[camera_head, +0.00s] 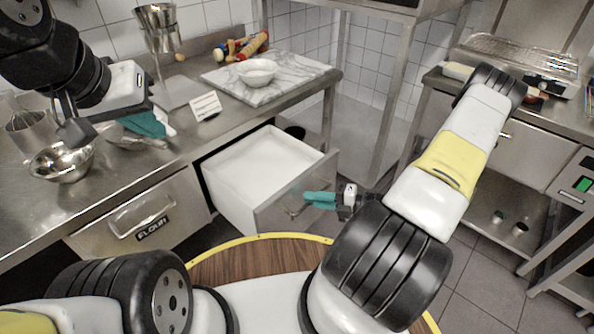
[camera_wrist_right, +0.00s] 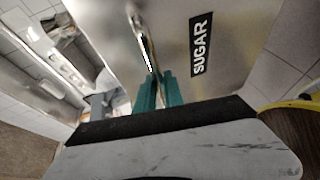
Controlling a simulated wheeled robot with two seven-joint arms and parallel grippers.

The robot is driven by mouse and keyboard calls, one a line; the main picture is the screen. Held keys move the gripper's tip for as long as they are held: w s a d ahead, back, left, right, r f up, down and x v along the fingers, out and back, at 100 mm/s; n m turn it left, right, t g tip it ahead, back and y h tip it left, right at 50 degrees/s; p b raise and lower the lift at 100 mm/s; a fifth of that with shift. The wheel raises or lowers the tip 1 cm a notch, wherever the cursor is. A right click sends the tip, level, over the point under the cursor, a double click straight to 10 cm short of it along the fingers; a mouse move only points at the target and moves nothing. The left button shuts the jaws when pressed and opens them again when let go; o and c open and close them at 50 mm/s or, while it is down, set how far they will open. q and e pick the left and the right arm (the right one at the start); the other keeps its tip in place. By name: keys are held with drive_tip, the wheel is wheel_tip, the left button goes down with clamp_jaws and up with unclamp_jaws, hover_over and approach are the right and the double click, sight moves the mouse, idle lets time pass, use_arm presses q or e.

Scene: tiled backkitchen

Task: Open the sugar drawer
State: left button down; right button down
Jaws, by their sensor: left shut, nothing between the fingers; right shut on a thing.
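The sugar drawer (camera_head: 287,208) stands pulled out from under the counter, with a white interior or contents visible from above. Its front bears a black SUGAR label (camera_wrist_right: 201,44) in the right wrist view. My right gripper (camera_head: 309,196) is at the drawer's front, its teal fingers (camera_wrist_right: 157,88) shut on the metal handle (camera_wrist_right: 147,45). Part of the handle is hidden by the fingers. My left gripper (camera_head: 148,125) is shut and empty above the counter at the left, away from the drawer.
A shut FLOUR drawer (camera_head: 145,216) is left of the sugar drawer. The counter (camera_head: 50,204) holds a metal bowl (camera_head: 62,163), a small sign (camera_head: 205,106) and a marble board (camera_head: 305,68) with a white bowl (camera_head: 257,71). A shelf post (camera_head: 392,105) stands right of the drawer.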

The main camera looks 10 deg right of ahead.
idle(0.3)
drive_tip(key=c, duration=1.5)
unclamp_jaws()
drive_tip(key=shift+o, duration=0.2)
drive_tip(key=v, duration=0.8)
